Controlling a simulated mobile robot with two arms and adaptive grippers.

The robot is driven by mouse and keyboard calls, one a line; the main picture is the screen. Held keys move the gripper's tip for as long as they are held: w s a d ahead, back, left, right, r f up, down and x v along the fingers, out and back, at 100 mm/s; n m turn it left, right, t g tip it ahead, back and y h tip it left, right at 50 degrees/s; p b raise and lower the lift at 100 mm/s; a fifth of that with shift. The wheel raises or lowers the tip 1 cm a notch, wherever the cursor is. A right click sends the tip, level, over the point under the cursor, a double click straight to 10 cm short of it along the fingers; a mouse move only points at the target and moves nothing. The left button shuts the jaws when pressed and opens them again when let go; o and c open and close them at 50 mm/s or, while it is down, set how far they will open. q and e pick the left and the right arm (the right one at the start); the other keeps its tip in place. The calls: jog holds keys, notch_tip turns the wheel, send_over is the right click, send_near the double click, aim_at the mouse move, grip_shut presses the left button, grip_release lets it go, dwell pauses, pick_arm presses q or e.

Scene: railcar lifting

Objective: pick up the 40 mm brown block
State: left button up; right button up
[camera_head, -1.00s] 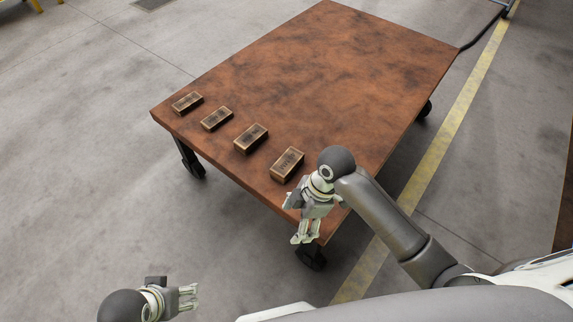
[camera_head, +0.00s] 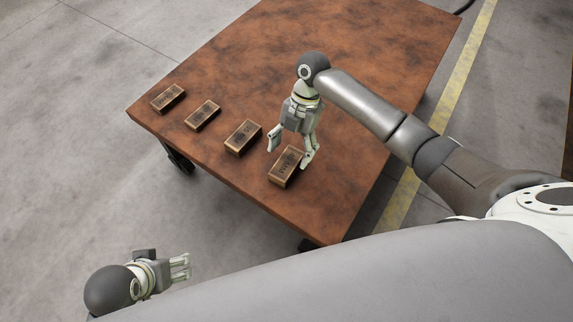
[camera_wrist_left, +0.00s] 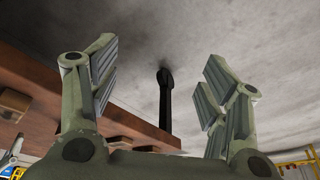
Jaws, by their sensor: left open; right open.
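Several brown blocks stand in a row along the near edge of the rust-brown table: one at the far left (camera_head: 168,97), a second (camera_head: 203,115), a third (camera_head: 242,138) and the rightmost (camera_head: 286,167). Their markings are too small to read, so I cannot tell which is the 40 mm one. My right gripper (camera_head: 291,150) is open and points down at the rightmost block, its fingers spread near the block's far end. Whether they touch it is unclear. My left gripper (camera_head: 187,268) is open and empty, low at the left, off the table; its open fingers fill the left wrist view (camera_wrist_left: 160,90).
The rust-brown table (camera_head: 350,60) is a wheeled cart and is bare behind the blocks. Concrete floor (camera_head: 70,180) lies to the left, and a yellow floor line (camera_head: 400,198) runs along the right. In the left wrist view, the table edge (camera_wrist_left: 125,128) crosses the left side.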

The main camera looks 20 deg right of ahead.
aim_at(287, 163)
jog(key=shift+f, duration=0.25)
jog(key=b+x, duration=0.1)
jog(key=x, duration=0.4)
jog(key=shift+w+b, duration=0.2)
jog(key=shift+b, duration=0.1)
pick_arm(q)
jog(key=shift+s, duration=0.2)
pick_arm(e)
jog(key=shift+r, duration=0.1)
pick_arm(q)
jog(key=shift+r, duration=0.1)
pick_arm(e)
jog(key=shift+f, duration=0.3)
jog(key=c, duration=1.2)
jog(key=shift+r, duration=0.1)
